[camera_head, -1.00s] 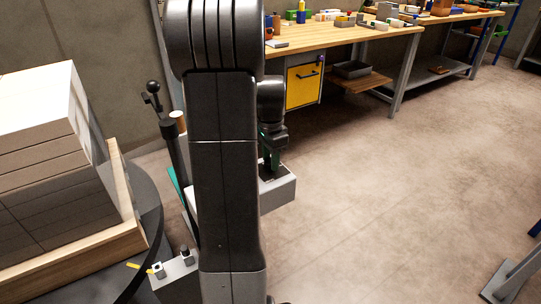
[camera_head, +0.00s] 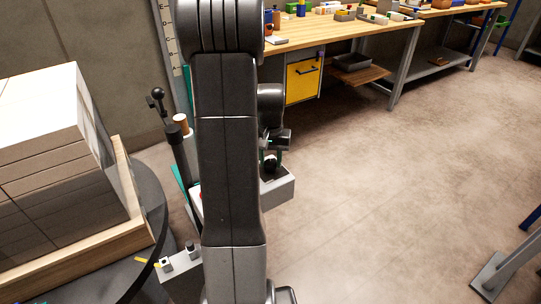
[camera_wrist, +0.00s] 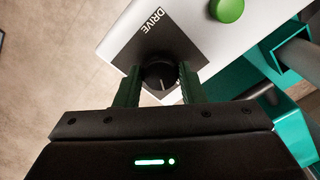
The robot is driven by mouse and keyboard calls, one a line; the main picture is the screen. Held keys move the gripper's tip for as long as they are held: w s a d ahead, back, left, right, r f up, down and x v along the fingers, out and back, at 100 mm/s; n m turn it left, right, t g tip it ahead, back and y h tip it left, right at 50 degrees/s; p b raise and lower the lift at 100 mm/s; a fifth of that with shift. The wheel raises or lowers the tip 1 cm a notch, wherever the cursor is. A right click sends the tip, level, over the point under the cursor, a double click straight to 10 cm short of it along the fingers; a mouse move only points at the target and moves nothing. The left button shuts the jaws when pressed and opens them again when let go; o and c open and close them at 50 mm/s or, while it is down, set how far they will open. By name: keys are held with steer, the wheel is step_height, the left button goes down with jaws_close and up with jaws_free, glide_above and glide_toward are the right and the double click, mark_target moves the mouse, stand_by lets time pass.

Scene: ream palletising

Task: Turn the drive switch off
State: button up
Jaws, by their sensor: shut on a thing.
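The drive switch (camera_wrist: 160,74) is a round black knob with a pale pointer line, on a dark plate marked DRIVE. The plate is on a light grey control box (camera_wrist: 196,42). In the wrist view, the green fingers of my gripper (camera_wrist: 159,88) stand on both sides of the knob and are shut on it. The pointer line runs roughly up and down in that view. In the head view, the grey box (camera_head: 279,190) shows to the right of my arm, which hides much of it. My gripper there is small and partly hidden.
A green button (camera_wrist: 227,10) sits on the box near the switch. A stack of reams (camera_head: 45,150) stands on a wooden pallet (camera_head: 130,195) at the left. A workbench (camera_head: 335,35) with a yellow drawer (camera_head: 302,80) is behind.

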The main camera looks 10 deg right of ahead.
mark_target(271, 162)
steer(key=n+p, duration=0.1)
steer(key=n, duration=0.5)
steer(key=shift+p, duration=0.4)
stand_by(0.3)
steer(key=o, duration=1)
step_height(271, 162, up, 14)
steer(key=p, duration=0.2)
steer(key=shift+f, duration=0.1)
